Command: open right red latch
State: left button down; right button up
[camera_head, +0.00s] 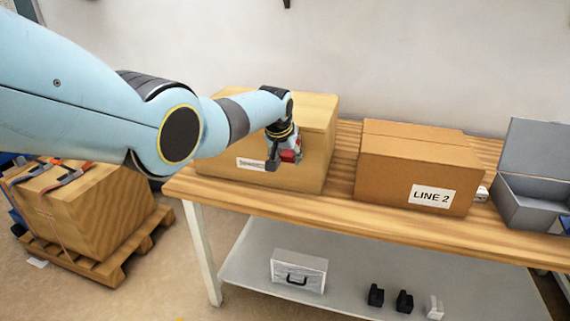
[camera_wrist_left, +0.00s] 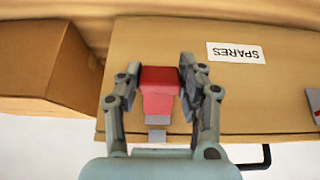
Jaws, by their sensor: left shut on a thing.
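A wooden box (camera_head: 320,118) with a white label stands on the left part of the workbench. In the left wrist view this box (camera_wrist_left: 260,85) shows upside down, with its label reading SPARES. A red latch (camera_head: 290,156) is on the front of the box, right of the label. In the left wrist view this red latch (camera_wrist_left: 160,78) sits between the fingers, over a small grey plate. My left gripper (camera_head: 284,160) is shut on it; its fingers (camera_wrist_left: 160,92) touch both sides. Another red latch (camera_wrist_left: 317,120) shows partly at the right edge of that view. My right gripper is out of view.
A brown box labelled LINE 2 (camera_head: 385,170) stands to the right on the workbench (camera_head: 340,215). Further right is an open grey box (camera_head: 520,205). A dark handle (camera_wrist_left: 258,160) shows near the SPARES box. A silver case (camera_head: 299,270) and small blocks stand on the lower shelf.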

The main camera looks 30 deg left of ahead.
pick_arm(q)
jog(key=g+b, duration=0.2)
jog(key=b, duration=0.1)
jog(key=shift+r+h, duration=0.3)
jog(key=shift+r, duration=0.05)
jog(key=shift+s+r+g+b, duration=0.1)
jog(key=shift+r+g+b, duration=0.4)
jog(key=shift+b, duration=0.55)
jog(key=c, duration=0.8)
grip_release()
jog(key=shift+r, duration=0.15)
